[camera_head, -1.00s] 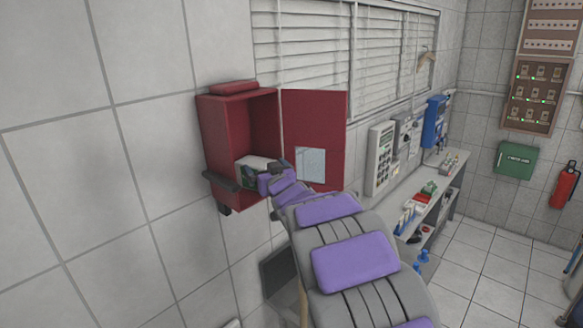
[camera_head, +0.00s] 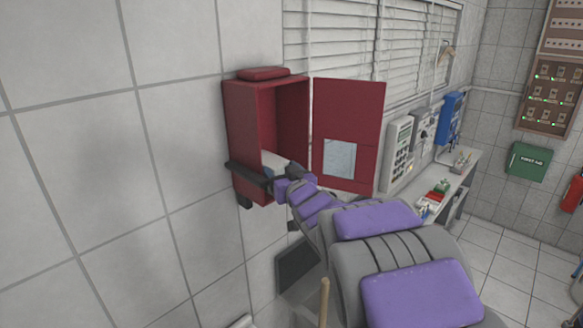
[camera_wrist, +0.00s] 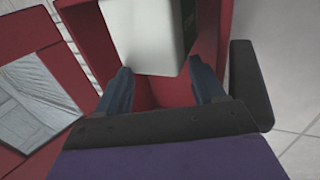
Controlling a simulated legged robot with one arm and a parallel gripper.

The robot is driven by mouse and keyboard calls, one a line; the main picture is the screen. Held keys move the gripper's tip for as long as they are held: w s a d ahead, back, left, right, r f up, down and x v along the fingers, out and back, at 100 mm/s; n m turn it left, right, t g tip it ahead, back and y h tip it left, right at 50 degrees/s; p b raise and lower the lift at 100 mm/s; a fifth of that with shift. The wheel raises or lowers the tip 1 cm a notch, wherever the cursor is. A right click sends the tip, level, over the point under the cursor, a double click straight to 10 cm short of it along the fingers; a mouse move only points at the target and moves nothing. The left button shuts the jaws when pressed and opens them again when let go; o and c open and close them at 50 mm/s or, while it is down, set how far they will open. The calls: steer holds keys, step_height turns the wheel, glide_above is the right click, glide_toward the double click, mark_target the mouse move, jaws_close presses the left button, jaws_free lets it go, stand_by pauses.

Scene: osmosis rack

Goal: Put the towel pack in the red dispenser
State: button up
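The red dispenser (camera_head: 240,135) is fixed to the tiled wall, with its front door (camera_head: 348,115) swung open to the right. The white towel pack (camera_head: 275,162) lies low inside the dispenser, partly hidden by my gripper (camera_head: 278,182). In the wrist view, the pack (camera_wrist: 148,35) fills the space just ahead of the fingertips, with red dispenser walls around it. My gripper (camera_wrist: 161,80) has its two fingers spread wide at the pack's near end. I cannot tell whether either finger touches the pack.
The open door with its pale window (camera_wrist: 35,95) stands close to the left of my gripper in the wrist view. Window blinds (camera_head: 360,45) are behind it. A bench (camera_head: 455,180) with instruments and small items runs along the wall to the right. The floor there is clear.

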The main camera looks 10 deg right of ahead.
steer(key=shift+s+a+f, duration=0.1)
steer(key=shift+s+f, duration=0.1)
steer(key=shift+s, duration=0.45)
steer(key=s+d+b, duration=0.1)
steer(key=s+d, duration=0.3)
steer(key=s, duration=0.6)
steer(key=shift+s+r, duration=0.25)
